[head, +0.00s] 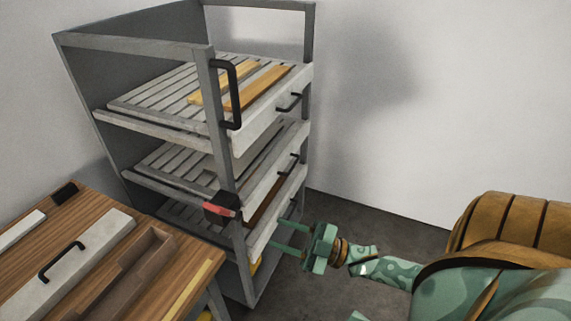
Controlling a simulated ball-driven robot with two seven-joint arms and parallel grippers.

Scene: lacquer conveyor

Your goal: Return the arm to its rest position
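My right arm (390,270), patterned green, comes in from the right. Its green gripper (277,233) points left, with its two fingers apart and nothing seen between them. The fingertips are close to the white front of the rack's lowest visible tray (264,235); I cannot tell whether they touch it. My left gripper is not in view.
A grey rack (205,70) holds several slatted trays with black handles; yellowish boards (258,88) lie on the top one. A red-and-black latch (221,207) sits on its front post. A wooden bench (172,290) stands at lower left. Floor right of the rack (350,215) is clear.

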